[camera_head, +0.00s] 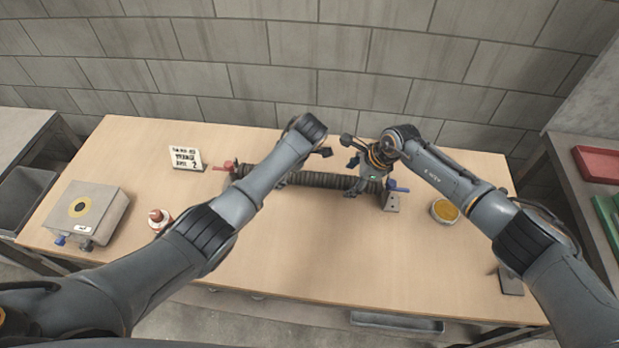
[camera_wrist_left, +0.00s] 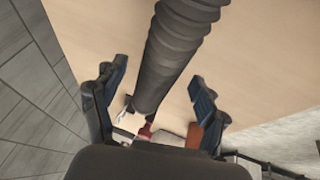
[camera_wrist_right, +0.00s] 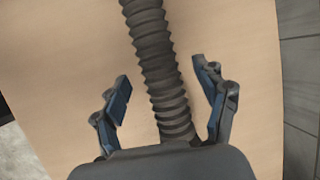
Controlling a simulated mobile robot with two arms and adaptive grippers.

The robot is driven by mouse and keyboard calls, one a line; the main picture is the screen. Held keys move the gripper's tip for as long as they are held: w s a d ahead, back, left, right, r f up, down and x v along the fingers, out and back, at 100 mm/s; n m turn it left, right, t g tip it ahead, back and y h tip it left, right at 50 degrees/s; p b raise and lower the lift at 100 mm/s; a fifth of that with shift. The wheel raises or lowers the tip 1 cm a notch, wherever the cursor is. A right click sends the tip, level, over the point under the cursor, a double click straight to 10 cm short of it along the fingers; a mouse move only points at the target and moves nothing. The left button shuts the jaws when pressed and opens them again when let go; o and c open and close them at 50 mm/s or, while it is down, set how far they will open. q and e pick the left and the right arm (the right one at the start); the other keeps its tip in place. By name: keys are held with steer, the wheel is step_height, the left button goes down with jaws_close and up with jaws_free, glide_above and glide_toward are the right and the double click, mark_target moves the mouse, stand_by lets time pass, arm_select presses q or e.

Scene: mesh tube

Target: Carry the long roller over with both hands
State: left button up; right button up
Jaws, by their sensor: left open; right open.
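The long roller, a dark grey ribbed tube (camera_head: 320,180), lies across the back middle of the table between two small end stands. My right gripper (camera_head: 350,165) is open at the tube's right part. In the right wrist view the tube (camera_wrist_right: 155,60) runs between the parted fingers (camera_wrist_right: 160,78), with no visible contact.
The wooden table (camera_head: 330,260) is clear in front. A grey box with a yellow ring (camera_head: 90,212) and a red-topped bottle (camera_head: 158,218) stand left. A sign card (camera_head: 186,158) stands behind. A yellow-filled round dish (camera_head: 444,211) sits right. A block wall (camera_head: 300,60) rises behind.

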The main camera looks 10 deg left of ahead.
arm_select(q)
steer(key=shift+x, duration=1)
arm_select(e)
steer(key=shift+x, duration=0.95)
arm_select(q)
jaws_close()
arm_select(e)
jaws_close()
arm_select(q)
steer(key=shift+w+r, duration=0.1)
steer(key=shift+r, duration=0.1)
arm_select(e)
steer(key=shift+w+a+r, duration=0.1)
steer(key=shift+r, duration=0.1)
